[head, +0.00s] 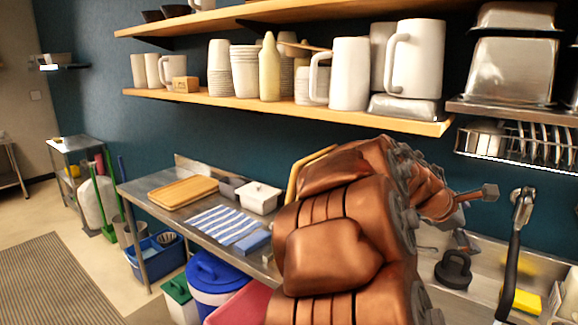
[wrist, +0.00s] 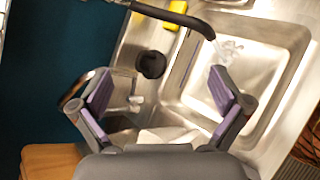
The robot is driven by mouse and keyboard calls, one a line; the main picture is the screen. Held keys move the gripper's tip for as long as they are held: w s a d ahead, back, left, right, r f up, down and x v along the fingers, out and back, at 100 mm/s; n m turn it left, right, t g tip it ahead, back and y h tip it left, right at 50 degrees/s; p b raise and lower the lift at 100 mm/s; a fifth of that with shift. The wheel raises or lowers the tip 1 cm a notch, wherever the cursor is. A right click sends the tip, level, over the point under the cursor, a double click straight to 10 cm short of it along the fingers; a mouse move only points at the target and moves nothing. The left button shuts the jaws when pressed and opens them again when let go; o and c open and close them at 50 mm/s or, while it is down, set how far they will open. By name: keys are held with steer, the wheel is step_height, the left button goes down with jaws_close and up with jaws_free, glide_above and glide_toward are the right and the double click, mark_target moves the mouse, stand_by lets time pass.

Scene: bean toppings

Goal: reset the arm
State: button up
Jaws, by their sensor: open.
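My copper-coloured arm (head: 340,235) is bent and fills the middle right of the head view, in front of the counter and wall. My gripper (wrist: 162,97) shows in the wrist view with its two purple-padded fingers wide apart and nothing between them. The steel sink (wrist: 262,75) and counter lie beyond the fingers. In the head view the arm's far end is small and partly hidden, so the fingers cannot be made out clearly.
A black faucet (wrist: 165,14) reaches over the sink area, with a yellow sponge (wrist: 177,17) and a black round object (wrist: 151,64) nearby. A wooden shelf (head: 290,112) with cups and pitchers runs behind the arm. A cutting board (head: 182,191) and striped cloth (head: 222,224) lie on the left counter.

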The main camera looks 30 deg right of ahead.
steer(key=s+a+f+m+y, duration=0.1)
steer(key=a+f, duration=0.4)
steer(key=a, duration=0.7)
steer(key=s+a+f+m+t+y, duration=0.1)
steer(key=a+f+m+y, duration=0.2)
steer(key=a, duration=1)
steer(key=s+a+f+m+y, duration=0.1)
steer(key=a+f+m+y, duration=0.2)
steer(key=a, duration=0.9)
step_height(320, 180, down, 4)
steer(key=shift+s+a+r+t+y, duration=0.1)
steer(key=shift+s+a+t+y, duration=0.3)
steer(key=shift+y, duration=0.8)
steer(key=shift+m+g+y, duration=0.3)
steer(key=shift+g+y, duration=0.3)
steer(key=shift+y, duration=0.1)
steer(key=s+a, duration=0.1)
steer(key=a, duration=0.1)
steer(key=s+a+f, duration=0.1)
steer(key=s+a, duration=0.3)
steer(key=a, duration=0.1)
steer(key=shift+s+f, duration=0.2)
steer(key=shift+f, duration=0.2)
